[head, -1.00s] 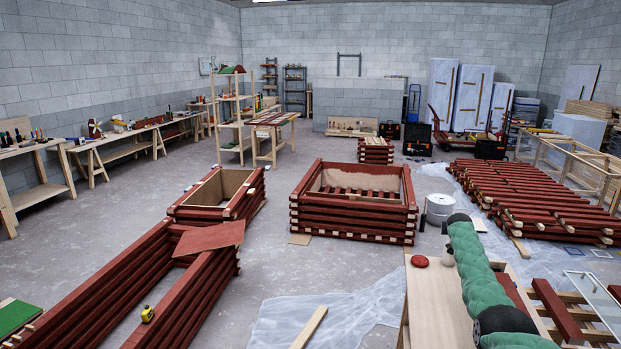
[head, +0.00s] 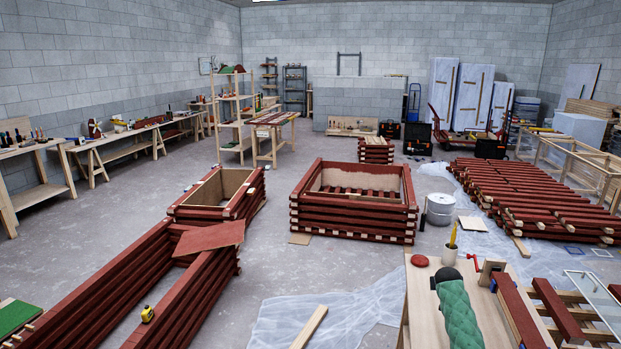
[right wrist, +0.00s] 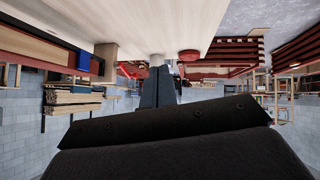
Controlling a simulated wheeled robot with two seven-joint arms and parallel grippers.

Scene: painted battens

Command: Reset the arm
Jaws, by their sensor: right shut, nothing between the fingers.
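My right arm, in a green sleeve with a black joint, reaches up from the bottom edge of the head view, over the light wooden bench (head: 422,304). Its gripper cannot be made out there. In the right wrist view my right gripper (right wrist: 157,72) has its dark fingers together with nothing between them. That view is upside down, with the pale bench top (right wrist: 120,22) along the upper edge. My left gripper and arm are in neither view.
On the bench are a red disc (head: 419,261), a pale cup (head: 449,257) with a yellow pencil, a red clamp (head: 474,259) and a red batten (head: 516,310). Stacked red batten frames (head: 353,216) stand beyond. Grey floor (head: 262,262) is open between them.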

